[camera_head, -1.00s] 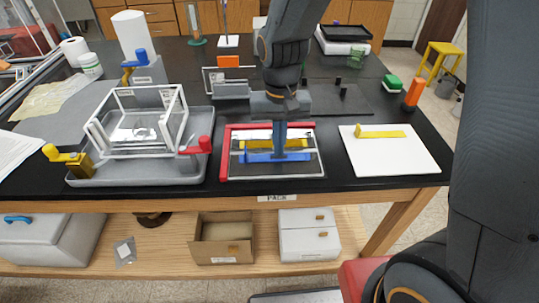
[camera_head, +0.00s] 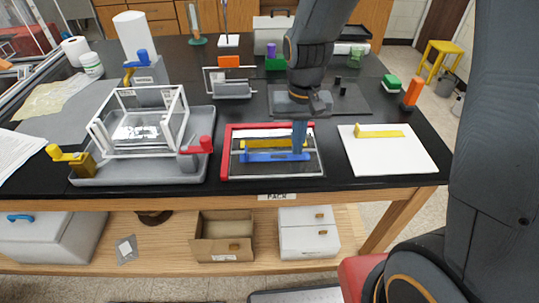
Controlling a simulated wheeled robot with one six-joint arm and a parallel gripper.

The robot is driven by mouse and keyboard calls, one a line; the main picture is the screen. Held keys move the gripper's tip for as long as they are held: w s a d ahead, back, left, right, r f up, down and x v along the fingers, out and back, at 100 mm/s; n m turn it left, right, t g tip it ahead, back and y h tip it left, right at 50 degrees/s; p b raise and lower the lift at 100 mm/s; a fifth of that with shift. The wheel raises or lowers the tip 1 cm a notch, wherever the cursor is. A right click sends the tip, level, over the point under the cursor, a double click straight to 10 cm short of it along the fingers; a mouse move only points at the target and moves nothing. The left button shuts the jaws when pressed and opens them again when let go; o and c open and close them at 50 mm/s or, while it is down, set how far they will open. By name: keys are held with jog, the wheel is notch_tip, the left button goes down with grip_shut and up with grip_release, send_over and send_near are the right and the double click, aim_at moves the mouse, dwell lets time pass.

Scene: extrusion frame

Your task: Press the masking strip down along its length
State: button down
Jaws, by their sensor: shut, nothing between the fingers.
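A long blue strip (camera_head: 270,156) lies across the lower part of a flat panel (camera_head: 275,170) with a red and pale frame. A yellow strip (camera_head: 262,144) lies just behind it. Which of them is the masking strip I cannot tell for sure. My gripper (camera_head: 299,152) points straight down, shut and empty, with its tips at the right end of the blue strip. Whether the tips touch it is too small to tell. The gripper hides part of the strips' right ends.
A grey tray with a white wire frame (camera_head: 183,120) and yellow and red clamps stands at the left. A white board (camera_head: 385,158) bearing a yellow piece (camera_head: 380,133) lies at the right. An orange block (camera_head: 412,92) stands behind the board. Black tabletop is clear between panel and board.

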aim_at(260, 157)
jog(key=shift+f, duration=0.65)
dwell(1.7)
jog(key=shift+r, duration=0.1)
jog(key=shift+r+p, duration=0.55)
jog(key=shift+p, duration=0.1)
jog(key=shift+a, duration=0.15)
jog(key=shift+w+a+p, duration=0.15)
jog(key=shift+a+p, duration=0.7)
jog(key=shift+a, duration=3.85)
jog(key=shift+f, duration=0.65)
